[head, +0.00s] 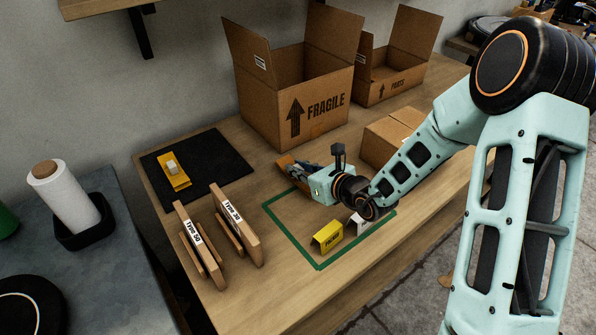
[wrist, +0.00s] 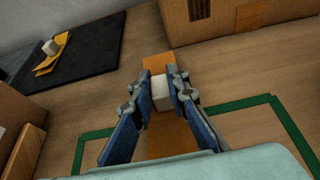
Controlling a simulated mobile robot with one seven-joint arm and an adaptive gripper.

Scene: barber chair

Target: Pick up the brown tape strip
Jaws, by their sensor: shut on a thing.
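The brown tape strip (wrist: 157,65) runs lengthwise under my gripper in the wrist view, with a white block (wrist: 160,96) on its top. My gripper (wrist: 163,83) has its two blue fingers on either side of this block and is shut on it. In the head view the strip's far end (head: 284,162) shows beyond my gripper (head: 299,174), at the back corner of the green outline. I cannot tell whether the strip touches the table.
A black mat (head: 215,160) at the left carries a yellow strip (head: 173,179) with a white block. Two wooden stands (head: 245,240) are in front. Open cardboard boxes (head: 262,115) stand behind; a smaller box (head: 385,140) is right.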

